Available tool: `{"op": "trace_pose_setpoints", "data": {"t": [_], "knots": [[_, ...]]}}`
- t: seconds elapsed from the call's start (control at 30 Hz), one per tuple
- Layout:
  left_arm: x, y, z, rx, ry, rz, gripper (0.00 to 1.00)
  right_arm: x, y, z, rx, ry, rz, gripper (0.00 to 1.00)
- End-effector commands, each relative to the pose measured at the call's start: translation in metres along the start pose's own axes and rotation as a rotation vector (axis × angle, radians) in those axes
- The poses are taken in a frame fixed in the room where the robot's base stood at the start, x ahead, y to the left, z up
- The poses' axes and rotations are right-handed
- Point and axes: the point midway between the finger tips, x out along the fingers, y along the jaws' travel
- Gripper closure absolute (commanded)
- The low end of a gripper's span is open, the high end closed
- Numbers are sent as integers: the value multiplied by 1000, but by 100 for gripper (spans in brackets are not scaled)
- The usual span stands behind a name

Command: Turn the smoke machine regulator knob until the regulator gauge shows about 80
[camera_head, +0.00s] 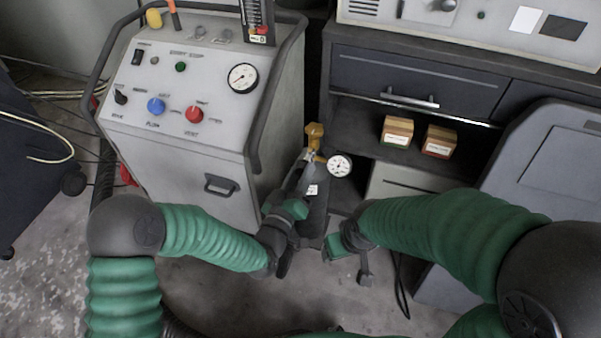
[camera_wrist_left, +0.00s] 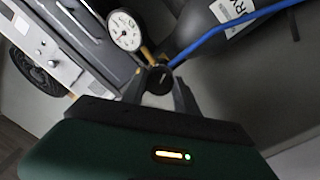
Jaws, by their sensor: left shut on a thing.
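The regulator gauge (camera_head: 340,166) is a round white dial beside the brass regulator (camera_head: 315,134) on top of a dark cylinder (camera_head: 316,205). It also shows in the left wrist view (camera_wrist_left: 125,31), but its needle is too small to read surely. The black regulator knob (camera_wrist_left: 160,80) lies between the fingers of my left gripper (camera_wrist_left: 158,85), which is shut on it. In the head view my left gripper (camera_head: 303,162) reaches up beside the cylinder and hides the knob. My right gripper (camera_head: 364,268) hangs low, right of the cylinder, apart from it; its finger opening is unclear.
The smoke machine (camera_head: 185,135) with its panel dial (camera_head: 242,77) stands at left. A dark workbench (camera_head: 415,85) with two small boxes (camera_head: 397,131) on its shelf is behind. A blue hose (camera_wrist_left: 225,32) passes near the knob. Bare floor shows in front.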

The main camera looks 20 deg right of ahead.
Motion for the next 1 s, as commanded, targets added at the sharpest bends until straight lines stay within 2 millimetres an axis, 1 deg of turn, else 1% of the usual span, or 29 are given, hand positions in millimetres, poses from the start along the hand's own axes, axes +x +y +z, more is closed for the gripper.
{"op": "trace_pose_setpoints", "data": {"t": [0.03,0.33,0.87,0.9,1.0], "knots": [[-2,-2,7,28,-20,-6,100,0,0,0,0,0,0,32],[-3,-4,8,144,-26,-7,100,0,0,0,0,0,0,32],[-3,-4,8,168,-27,-8,100,0,0,0,0,0,0,32],[-3,-4,8,168,-26,-8,62,0,0,0,0,0,0,32],[-2,-3,6,169,-23,-7,49,0,0,0,0,0,0,32]]}}
